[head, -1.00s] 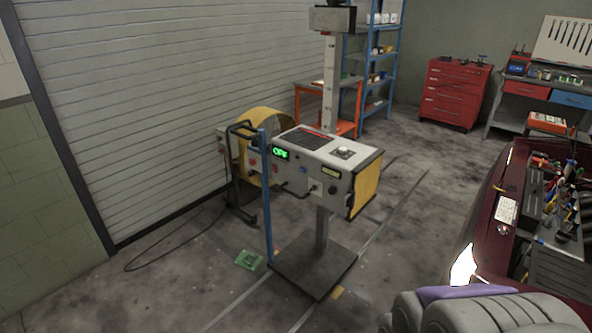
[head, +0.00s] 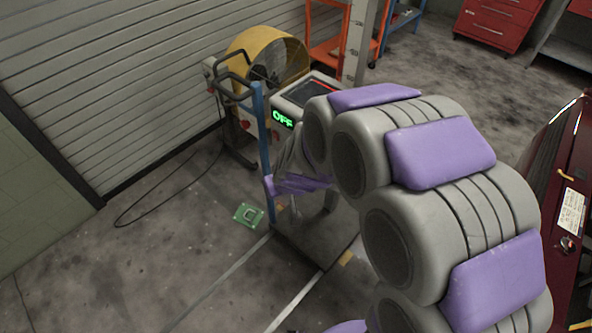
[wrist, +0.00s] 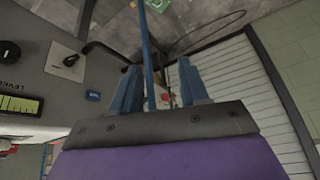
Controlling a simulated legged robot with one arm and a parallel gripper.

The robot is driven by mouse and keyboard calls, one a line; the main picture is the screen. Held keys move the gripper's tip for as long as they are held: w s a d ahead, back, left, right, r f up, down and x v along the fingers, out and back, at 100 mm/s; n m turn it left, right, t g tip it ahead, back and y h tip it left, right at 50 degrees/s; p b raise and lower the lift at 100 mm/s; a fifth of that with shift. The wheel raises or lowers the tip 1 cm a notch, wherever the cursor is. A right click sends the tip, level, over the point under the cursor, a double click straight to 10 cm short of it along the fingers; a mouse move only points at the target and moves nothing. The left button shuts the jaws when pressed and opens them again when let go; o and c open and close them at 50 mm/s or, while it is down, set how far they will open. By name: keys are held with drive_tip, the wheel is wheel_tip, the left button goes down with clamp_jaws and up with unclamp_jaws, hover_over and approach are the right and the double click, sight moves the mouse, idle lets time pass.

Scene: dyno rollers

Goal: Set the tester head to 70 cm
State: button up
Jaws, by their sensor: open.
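The tester head (head: 292,94), a grey box with a green "OFF" display (head: 283,119), is largely hidden behind my arm in the head view. Its front panel (wrist: 45,78) fills the left of the wrist view, with a black knob, a blue button and a lit level window. The column (head: 357,45) with scale marks rises behind it; its reading is not legible. A blue upright bar (head: 262,135) stands at the head's left side. My gripper (wrist: 160,78) is open. The bar (wrist: 146,40) appears between its fingers; contact cannot be told.
A yellow fan (head: 262,55) stands behind the tester by the shutter (head: 120,80). Its cable loops over the floor. A green circuit board (head: 248,215) lies on the floor. A dark red car (head: 555,190) is at the right. Floor at left is clear.

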drive_tip(key=w+a+f+n+t+h+p, duration=0.1)
drive_tip(key=w+a+f+n+t+h, duration=0.15)
drive_tip(key=f, duration=0.45)
drive_tip(key=w+a+f+n+t+h+p, duration=0.1)
drive_tip(key=w+a+f+t+h, duration=0.2)
drive_tip(key=f, duration=0.4)
drive_tip(key=s+d+f+n+t+h, duration=0.1)
drive_tip(key=d+f+n+t+h, duration=0.15)
drive_tip(key=d+n+t, duration=0.2)
drive_tip(key=shift+t+y, duration=0.3)
drive_tip(key=shift+t, duration=0.1)
drive_tip(key=b+x, duration=0.1)
drive_tip(key=x, duration=0.4)
drive_tip(key=b+x, duration=0.1)
drive_tip(key=x, duration=0.5)
drive_tip(key=b+x, duration=0.1)
drive_tip(key=x, duration=0.5)
drive_tip(key=shift+w+a+f, duration=0.15)
drive_tip(key=shift+a+f, duration=0.05)
drive_tip(key=shift+a, duration=0.05)
clamp_jaws()
drive_tip(key=shift+f, duration=0.1)
